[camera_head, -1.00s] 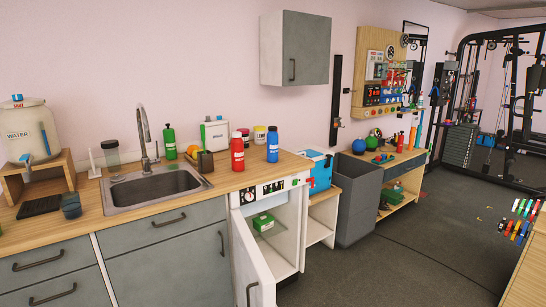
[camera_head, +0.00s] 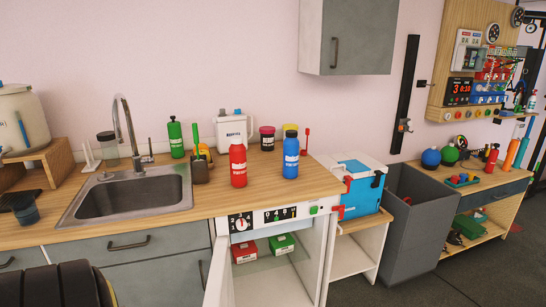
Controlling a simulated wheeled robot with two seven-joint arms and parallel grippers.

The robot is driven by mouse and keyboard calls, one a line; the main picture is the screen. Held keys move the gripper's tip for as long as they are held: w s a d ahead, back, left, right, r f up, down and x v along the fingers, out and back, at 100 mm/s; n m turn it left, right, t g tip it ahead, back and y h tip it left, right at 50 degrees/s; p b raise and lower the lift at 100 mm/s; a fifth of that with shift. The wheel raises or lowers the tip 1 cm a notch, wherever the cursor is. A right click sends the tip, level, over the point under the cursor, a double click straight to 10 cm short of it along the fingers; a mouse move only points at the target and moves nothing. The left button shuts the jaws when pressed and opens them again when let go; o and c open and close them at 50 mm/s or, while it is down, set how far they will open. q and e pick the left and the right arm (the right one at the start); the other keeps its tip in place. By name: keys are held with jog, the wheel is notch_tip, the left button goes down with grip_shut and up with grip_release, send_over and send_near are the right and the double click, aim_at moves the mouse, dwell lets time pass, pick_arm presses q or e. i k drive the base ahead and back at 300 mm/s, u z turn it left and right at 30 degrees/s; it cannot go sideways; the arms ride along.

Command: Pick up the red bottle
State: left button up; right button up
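The red bottle (camera_head: 238,166) stands upright on the wooden counter, near its front edge and right of the sink. It has a white label and a red cap. A blue bottle (camera_head: 290,158) stands upright to its right, with a gap between them. Neither of my grippers is in view. A dark ribbed part, likely of my arm, shows at the lower left, well apart from the red bottle.
Left of the red bottle are a dark brush holder (camera_head: 201,170), a green bottle (camera_head: 176,139) and the sink (camera_head: 132,197). Behind it are a white container (camera_head: 233,127) and lidded jars. Below, an open cabinet holds a green box (camera_head: 282,244) and a red box (camera_head: 245,250).

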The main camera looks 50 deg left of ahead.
aim_at(237, 152)
jog(key=i, duration=2.15)
jog(key=u, duration=3.3)
